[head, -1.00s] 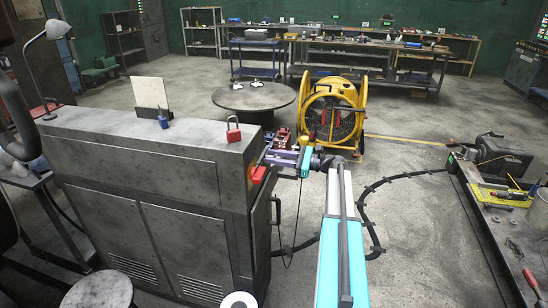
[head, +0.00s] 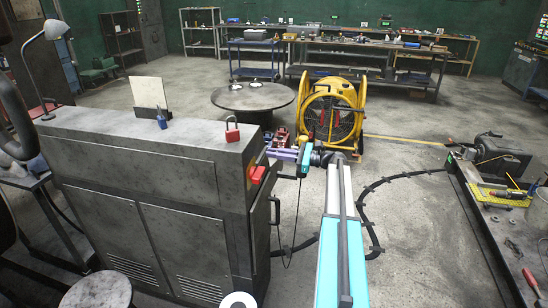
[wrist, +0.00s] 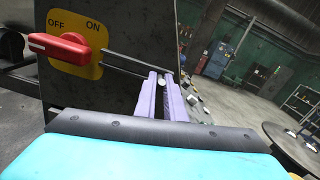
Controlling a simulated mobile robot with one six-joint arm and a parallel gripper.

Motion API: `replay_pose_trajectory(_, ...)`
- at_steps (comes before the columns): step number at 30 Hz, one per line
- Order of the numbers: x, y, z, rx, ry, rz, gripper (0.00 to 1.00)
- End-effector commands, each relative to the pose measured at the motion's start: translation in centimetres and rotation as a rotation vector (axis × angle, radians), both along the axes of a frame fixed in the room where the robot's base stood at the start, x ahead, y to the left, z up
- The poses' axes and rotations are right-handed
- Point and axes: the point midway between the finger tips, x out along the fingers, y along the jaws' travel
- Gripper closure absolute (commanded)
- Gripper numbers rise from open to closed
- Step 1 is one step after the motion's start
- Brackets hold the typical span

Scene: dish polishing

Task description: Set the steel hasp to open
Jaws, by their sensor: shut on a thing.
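The steel hasp (wrist: 125,56) shows in the wrist view as thin dark bars running from the cabinet's side, beside the switch plate, to my gripper. My gripper (wrist: 161,84) has two purple fingers shut on the hasp's outer end; a small round metal piece shows between them. The red rotary switch handle (wrist: 60,46) sits on a yellow OFF/ON plate (wrist: 80,72) left of the hasp and points left. In the head view my gripper (head: 277,153) is at the cabinet's right side, past the red handle (head: 259,173); the hasp is too small to make out there.
The grey cabinet (head: 140,150) stands at left, with a red padlock (head: 232,130) and a blue padlock (head: 162,121) on top. A yellow fan (head: 333,115) and a round table (head: 253,97) stand beyond. A cable (head: 368,205) lies on the floor.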

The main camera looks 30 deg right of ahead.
Motion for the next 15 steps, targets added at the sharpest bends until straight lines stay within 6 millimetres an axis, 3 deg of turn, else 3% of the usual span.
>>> replay_pose_trajectory(11, 0.43, -0.49, 0.03, -0.001, -0.001, -0.006, 1.0)
replay_pose_trajectory(12, 0.44, -0.5, 0.04, -0.001, -0.001, -0.006, 0.89)
replay_pose_trajectory(15, 0.42, -0.46, 0.04, -0.001, -0.001, -0.005, 0.73)
